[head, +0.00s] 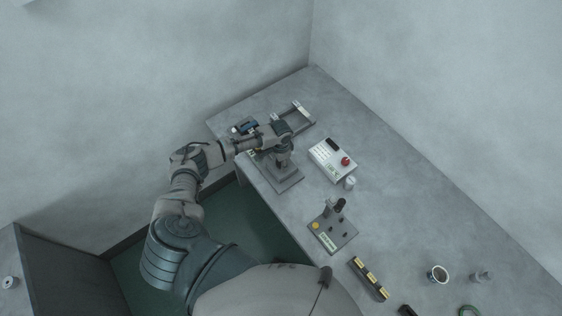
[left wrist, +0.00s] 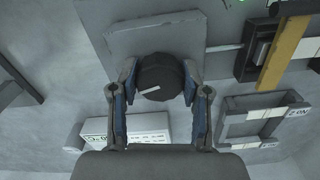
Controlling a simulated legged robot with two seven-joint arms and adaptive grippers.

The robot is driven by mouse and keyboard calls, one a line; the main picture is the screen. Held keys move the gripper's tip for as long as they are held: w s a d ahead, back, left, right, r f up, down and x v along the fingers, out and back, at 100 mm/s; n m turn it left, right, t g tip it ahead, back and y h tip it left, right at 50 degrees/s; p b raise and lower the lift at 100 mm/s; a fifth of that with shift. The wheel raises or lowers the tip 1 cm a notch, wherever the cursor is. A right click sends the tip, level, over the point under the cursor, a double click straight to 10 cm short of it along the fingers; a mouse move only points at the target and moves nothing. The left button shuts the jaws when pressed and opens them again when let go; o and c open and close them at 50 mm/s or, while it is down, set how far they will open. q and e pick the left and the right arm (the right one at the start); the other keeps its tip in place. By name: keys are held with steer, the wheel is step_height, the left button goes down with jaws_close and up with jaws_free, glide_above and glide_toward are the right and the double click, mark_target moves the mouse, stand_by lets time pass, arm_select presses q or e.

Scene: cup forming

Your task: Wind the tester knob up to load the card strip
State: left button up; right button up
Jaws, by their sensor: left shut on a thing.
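My left gripper (head: 284,146) reaches over the tester, whose grey base plate (head: 286,183) shows below it in the head view. In the left wrist view the two fingers (left wrist: 160,82) are shut on the sides of a round black knob (left wrist: 154,70). A short white mark on the knob's top slants slightly upward to the right. The grey plate (left wrist: 130,38) lies behind the knob. A tan strip (left wrist: 287,52), which looks like the card strip, lies across a dark fixture (left wrist: 258,48) at the right. I cannot tell whether it is bent. My right gripper is not in view.
A white box with a red button (head: 345,161) stands right of the tester, with a small pale cylinder (head: 350,183) beside it. A grey frame (head: 299,113) lies behind. A stand (head: 332,228), a cup (head: 437,273) and a black rack (head: 369,279) are nearer. The right rear bench is clear.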

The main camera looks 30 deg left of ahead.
arm_select(q)
steer(key=shift+a, duration=0.1)
steer(key=o, duration=1.1)
steer(key=shift+o, duration=0.2)
step_height(320, 180, up, 12)
steer(key=shift+w+f, duration=0.1)
stand_by(0.7)
